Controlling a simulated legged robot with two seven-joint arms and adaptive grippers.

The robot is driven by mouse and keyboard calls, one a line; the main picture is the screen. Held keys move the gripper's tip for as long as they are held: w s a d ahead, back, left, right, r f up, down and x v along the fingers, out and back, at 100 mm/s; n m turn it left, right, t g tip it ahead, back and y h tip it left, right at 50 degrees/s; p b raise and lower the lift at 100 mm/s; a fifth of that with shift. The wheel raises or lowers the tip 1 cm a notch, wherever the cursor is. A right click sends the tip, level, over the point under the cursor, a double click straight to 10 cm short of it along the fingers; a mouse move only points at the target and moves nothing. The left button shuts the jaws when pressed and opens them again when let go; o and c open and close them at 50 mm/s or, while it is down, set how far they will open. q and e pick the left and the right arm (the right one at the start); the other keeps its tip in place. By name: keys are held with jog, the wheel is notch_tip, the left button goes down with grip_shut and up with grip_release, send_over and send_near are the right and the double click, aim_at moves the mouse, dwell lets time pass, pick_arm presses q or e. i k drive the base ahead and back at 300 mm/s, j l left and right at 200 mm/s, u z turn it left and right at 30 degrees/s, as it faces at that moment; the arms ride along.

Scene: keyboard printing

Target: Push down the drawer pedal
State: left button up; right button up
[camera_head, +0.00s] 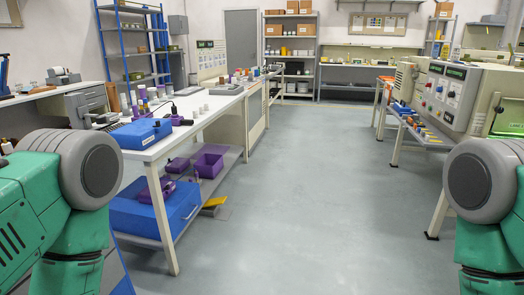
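A small yellow, flat, tilted piece (215,202) sits low at the right end of the lower shelf of the white workbench (190,118) on the left. It looks like a pedal, but it is too small to be sure. A dark part lies just below it, close to the floor. I cannot tell whether it is pressed. No drawer can be clearly made out near it. Only the green upper links and grey joints of my two arms show at the left and right edges. Both grippers are out of view, and nothing touches the yellow piece.
A control machine (447,94) stands on a table at the right. Blue shelving (123,55) is at the back left. The grey floor (305,200) between the benches is clear.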

aim_at(221, 201)
jog(key=i, duration=1)
jog(key=i+z, duration=0.15)
jog(key=i, duration=0.85)
jog(key=i+u, duration=0.1)
jog(key=i, duration=0.75)
jog(key=i+l+u, duration=0.15)
jog(key=i, duration=0.65)
jog(key=i+u, duration=0.6)
jog(key=u, duration=0.25)
jog(key=i+l+u, duration=0.15)
jog(key=i+u, duration=0.25)
jog(key=i+l+u, duration=0.15)
jog(key=u, duration=0.25)
jog(key=i+l+u, duration=0.2)
jog(key=l+u, duration=0.25)
jog(key=k+j, duration=0.1)
jog(key=k, duration=0.2)
jog(key=k+j, duration=0.1)
jog(key=k, duration=0.2)
jog(key=i+u, duration=0.1)
jog(key=u, duration=0.35)
jog(key=i+u, duration=0.1)
jog(key=u, duration=0.35)
